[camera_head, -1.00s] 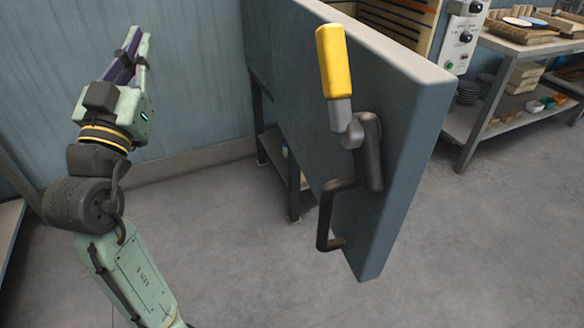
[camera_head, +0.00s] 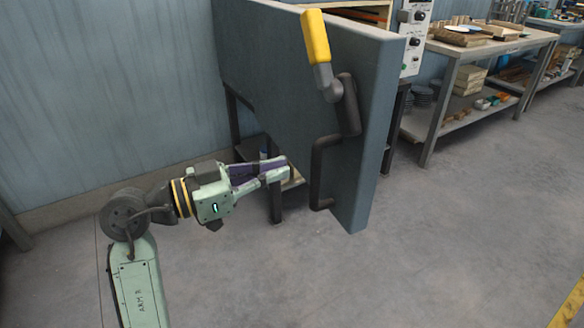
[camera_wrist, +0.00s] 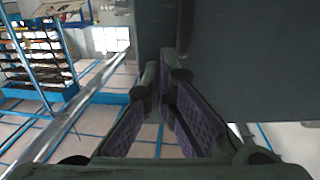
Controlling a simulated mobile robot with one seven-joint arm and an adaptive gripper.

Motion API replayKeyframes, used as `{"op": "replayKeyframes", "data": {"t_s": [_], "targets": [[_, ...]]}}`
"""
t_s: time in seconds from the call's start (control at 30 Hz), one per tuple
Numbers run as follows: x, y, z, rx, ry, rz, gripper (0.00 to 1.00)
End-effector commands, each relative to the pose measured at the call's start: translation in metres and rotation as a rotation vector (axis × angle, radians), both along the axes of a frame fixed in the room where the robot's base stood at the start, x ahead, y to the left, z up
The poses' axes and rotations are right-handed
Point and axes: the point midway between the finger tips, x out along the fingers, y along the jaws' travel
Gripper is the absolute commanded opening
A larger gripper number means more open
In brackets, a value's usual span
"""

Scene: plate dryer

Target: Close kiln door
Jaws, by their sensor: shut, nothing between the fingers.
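The kiln door (camera_head: 275,65) is a thick blue-grey slab standing open, swung out toward me from the kiln (camera_head: 362,14). Its outer face carries a dark bent handle (camera_head: 317,165) and a yellow-gripped latch lever (camera_head: 316,38). My gripper (camera_head: 286,168) is shut and empty, pointing right. In the head view it appears just left of the handle, in front of the lower part of the door. In the wrist view the fingertips (camera_wrist: 166,72) meet, with the door's grey surface (camera_wrist: 250,60) filling the upper right. I cannot tell whether they touch the door.
A control box (camera_head: 413,40) is beside the kiln. A metal shelf table (camera_head: 490,48) with boards and boxes stands at the right. The kiln stand's legs (camera_head: 275,200) are behind the door. The concrete floor (camera_head: 430,250) at front right is clear.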

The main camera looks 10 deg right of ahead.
Motion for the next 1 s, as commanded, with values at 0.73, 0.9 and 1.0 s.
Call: {"op": "replayKeyframes", "data": {"t_s": [0.73,0.9,1.0], "targets": [[0.029,-0.118,0.001,-0.002,0.000,0.004,0.00],[0.030,-0.119,0.000,-0.002,0.000,0.004,0.00],[0.030,-0.119,0.000,-0.002,0.000,0.004,0.00]]}}
